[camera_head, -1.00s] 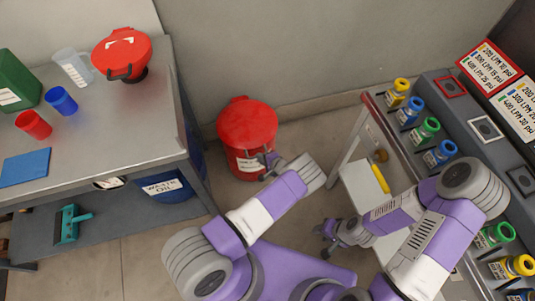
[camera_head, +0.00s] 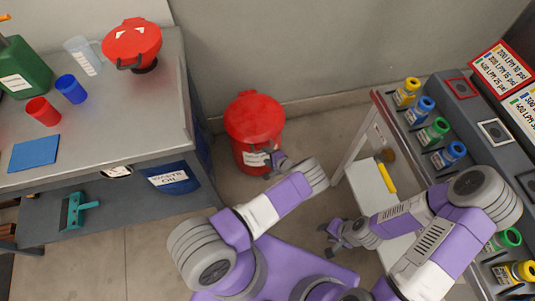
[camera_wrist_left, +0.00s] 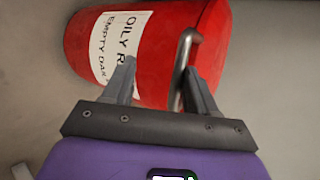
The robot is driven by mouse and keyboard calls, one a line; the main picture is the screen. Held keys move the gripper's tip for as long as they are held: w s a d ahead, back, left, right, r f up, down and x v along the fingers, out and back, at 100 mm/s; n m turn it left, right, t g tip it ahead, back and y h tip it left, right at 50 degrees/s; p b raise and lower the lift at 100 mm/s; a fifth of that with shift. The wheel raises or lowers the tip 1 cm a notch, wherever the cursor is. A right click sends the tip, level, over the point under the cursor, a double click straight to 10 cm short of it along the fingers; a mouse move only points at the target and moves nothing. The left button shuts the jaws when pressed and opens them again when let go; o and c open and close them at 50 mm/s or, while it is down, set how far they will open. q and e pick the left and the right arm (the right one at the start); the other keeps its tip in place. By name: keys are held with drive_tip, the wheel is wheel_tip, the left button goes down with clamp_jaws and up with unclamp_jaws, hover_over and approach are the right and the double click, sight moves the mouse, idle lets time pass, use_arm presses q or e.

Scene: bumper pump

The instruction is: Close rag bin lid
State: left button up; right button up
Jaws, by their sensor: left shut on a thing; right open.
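The red rag bin (camera_head: 250,165) stands upright on the floor beside the wall. Its round red lid (camera_head: 254,117) lies over the top; I cannot tell whether it is fully down. In the left wrist view the bin's red side (camera_wrist_left: 165,30) fills the upper part, with a white label reading "OILY R…". My left gripper (camera_head: 275,158) is at the bin's front right side, below the lid. It is shut on a bent metal handle (camera_wrist_left: 186,50), which shows against the inner side of the right finger. My right gripper (camera_head: 331,238) is open and empty, low beside the white shelf.
At right is a cart (camera_head: 370,130) with several coloured bottles. Floor around the bin is partly clear.

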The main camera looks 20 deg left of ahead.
use_arm(q)
drive_tip(key=shift+s+f, duration=0.45)
drive_tip(key=w+p+v, duration=0.1)
drive_tip(key=p+v, duration=0.2)
drive_tip(key=v, duration=0.4)
drive_tip(key=shift+s+d+r, duration=0.2)
drive_tip(key=shift+r, duration=0.4)
